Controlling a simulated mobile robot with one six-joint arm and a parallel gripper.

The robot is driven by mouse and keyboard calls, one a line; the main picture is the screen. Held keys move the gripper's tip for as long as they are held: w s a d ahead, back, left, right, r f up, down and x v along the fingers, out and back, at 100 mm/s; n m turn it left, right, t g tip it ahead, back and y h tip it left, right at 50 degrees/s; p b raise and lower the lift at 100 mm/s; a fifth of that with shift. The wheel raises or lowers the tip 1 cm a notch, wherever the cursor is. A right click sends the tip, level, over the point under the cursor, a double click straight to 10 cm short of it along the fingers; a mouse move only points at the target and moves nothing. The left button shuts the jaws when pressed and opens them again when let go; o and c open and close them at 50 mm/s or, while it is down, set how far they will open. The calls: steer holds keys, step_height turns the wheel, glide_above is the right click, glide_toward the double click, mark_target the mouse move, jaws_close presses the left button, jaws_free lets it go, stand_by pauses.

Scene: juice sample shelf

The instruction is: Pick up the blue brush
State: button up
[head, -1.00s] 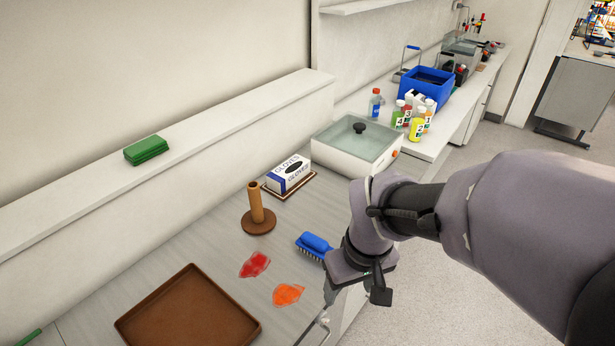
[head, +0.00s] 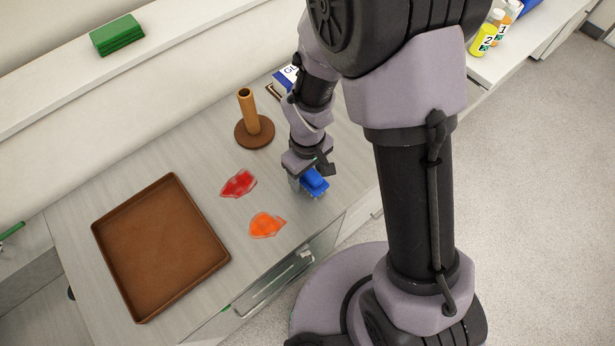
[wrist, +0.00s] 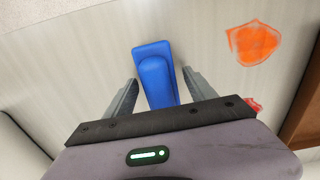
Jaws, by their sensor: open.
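The blue brush (head: 314,182) lies on the grey counter, partly hidden by my gripper in the head view. In the wrist view the blue brush (wrist: 155,75) lies between the two fingers, with its far end reaching past the fingertips. My gripper (wrist: 160,85) is open, with a finger on each side of the brush and a gap visible on both sides. In the head view my gripper (head: 306,184) is low over the counter at the brush; the fingertips are mostly hidden.
An orange patch (head: 266,225) and a red patch (head: 238,184) lie left of the brush. A brown tray (head: 160,250) is farther left. A wooden peg on a round base (head: 254,132) stands behind. The counter's front edge is close to the brush.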

steer(key=shift+f, duration=0.3)
steer(key=shift+r, duration=0.1)
steer(key=c, duration=1.4)
steer(key=shift+w+r, duration=0.1)
steer(key=shift+r, duration=0.3)
steer(key=r+p, duration=0.1)
steer(key=r, duration=0.2)
steer(key=shift+s+a+p, duration=0.15)
steer(key=shift+s+p, duration=0.2)
steer(key=s+a, duration=0.2)
steer(key=s, duration=0.2)
steer(key=s+a, duration=0.2)
steer(key=s, duration=0.2)
steer(key=s+a+r, duration=0.1)
steer(key=s+a, duration=0.1)
steer(key=s, duration=0.3)
steer(key=shift+a+b, duration=0.15)
steer(key=shift+b, duration=0.2)
steer(key=shift+s+a+r, duration=0.1)
steer(key=shift+s, duration=0.35)
